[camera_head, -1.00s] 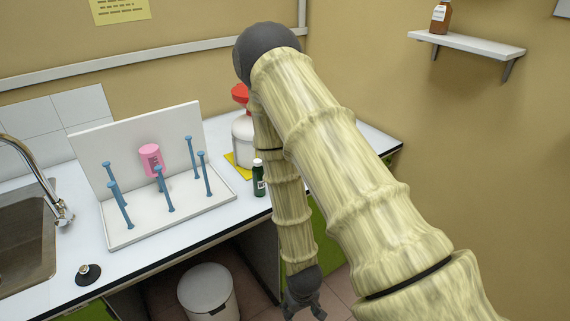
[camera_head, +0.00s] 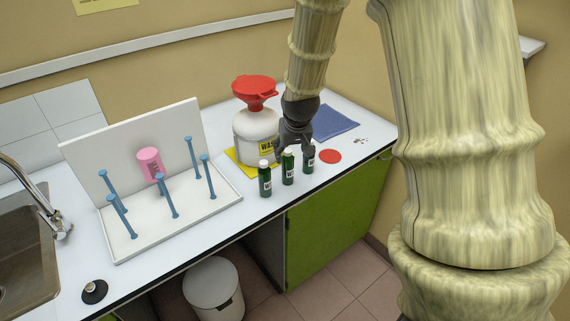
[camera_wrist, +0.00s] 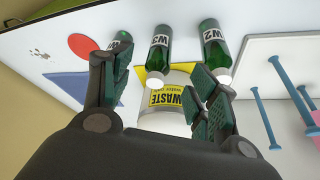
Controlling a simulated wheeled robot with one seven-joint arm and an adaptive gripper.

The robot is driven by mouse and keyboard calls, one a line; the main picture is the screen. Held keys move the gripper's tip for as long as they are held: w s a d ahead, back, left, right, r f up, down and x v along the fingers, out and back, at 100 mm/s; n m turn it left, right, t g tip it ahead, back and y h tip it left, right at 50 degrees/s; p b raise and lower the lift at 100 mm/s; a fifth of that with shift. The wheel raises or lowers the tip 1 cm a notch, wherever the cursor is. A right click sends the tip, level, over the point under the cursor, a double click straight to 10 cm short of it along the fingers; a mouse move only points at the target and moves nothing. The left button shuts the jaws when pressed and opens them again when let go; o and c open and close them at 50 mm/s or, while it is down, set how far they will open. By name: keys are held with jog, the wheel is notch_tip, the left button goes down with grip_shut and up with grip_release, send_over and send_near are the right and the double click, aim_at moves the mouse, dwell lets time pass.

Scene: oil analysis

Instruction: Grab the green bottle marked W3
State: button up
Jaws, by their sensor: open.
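The green W3 bottle (camera_wrist: 160,48), with a white cap, is the middle of three in the wrist view. It is the middle bottle in the head view (camera_head: 288,170), standing upright on the counter. My gripper (camera_wrist: 160,78) is open and empty. Its fingers lie to either side of W3's cap in the wrist picture; whether they are level with the bottle I cannot tell. In the head view my gripper (camera_head: 295,145) is just behind the bottles. The W2 bottle (camera_wrist: 215,50) is right of W3. A third green bottle (camera_wrist: 122,38) is partly hidden by the left finger.
A white waste container (camera_head: 256,128) with a red funnel (camera_head: 255,90) stands close behind the bottles. A peg rack (camera_head: 225,198) holding a pink container (camera_head: 150,165) is at left. A blue cloth (camera_head: 335,122) and red disc (camera_head: 330,156) lie at right.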

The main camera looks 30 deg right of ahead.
aim_at(288, 163)
jog(key=x, duration=0.2)
jog(key=d+p+x, duration=0.1)
jog(key=x, duration=0.1)
jog(key=shift+w, duration=0.2)
jog(key=shift+w+f+p, duration=0.6)
jog(key=shift+f+p, duration=0.05)
jog(key=shift+f, duration=0.15)
jog(key=shift+w+f+p, duration=0.55)
jog(key=shift+f+p, duration=0.05)
jog(key=shift+f, duration=0.2)
jog(key=shift+x, duration=1.1)
jog(key=c, duration=1.2)
